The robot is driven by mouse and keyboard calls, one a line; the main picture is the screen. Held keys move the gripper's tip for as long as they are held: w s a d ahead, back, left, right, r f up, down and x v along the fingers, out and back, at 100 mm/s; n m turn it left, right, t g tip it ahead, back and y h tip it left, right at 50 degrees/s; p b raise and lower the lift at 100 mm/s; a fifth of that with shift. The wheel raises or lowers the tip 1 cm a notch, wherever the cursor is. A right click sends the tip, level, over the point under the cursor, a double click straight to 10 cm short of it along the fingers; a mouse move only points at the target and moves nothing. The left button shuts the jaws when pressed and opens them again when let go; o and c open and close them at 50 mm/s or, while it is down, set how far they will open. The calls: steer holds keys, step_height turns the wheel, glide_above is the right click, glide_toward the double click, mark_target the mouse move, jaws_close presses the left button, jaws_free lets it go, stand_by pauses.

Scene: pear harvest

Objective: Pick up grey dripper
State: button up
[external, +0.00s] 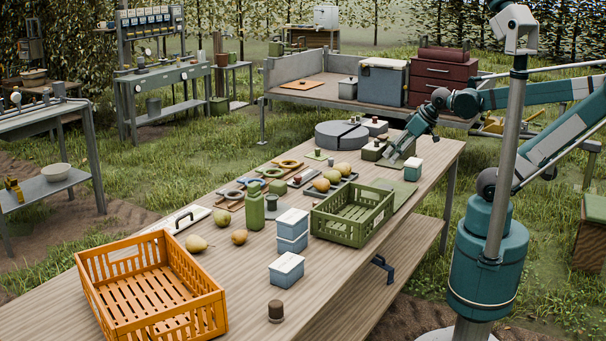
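I cannot pick out the grey dripper with certainty. A small grey knob-like piece (375,144) stands on a dark low block (373,153) at the far end of the wooden table (245,270), and may be it. My gripper (391,160) points down just right of this block, low over the tabletop. Whether its fingers touch anything is too small to tell, and so is their opening.
A white-lidded green box (413,169) is close right of my gripper. A grey round disc (341,135) lies left of it. Nearer are a green crate (352,232), pears (196,243), lidded boxes (287,269) and an orange crate (205,310).

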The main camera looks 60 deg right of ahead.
steer(key=shift+o, duration=0.5)
steer(key=shift+r, duration=0.1)
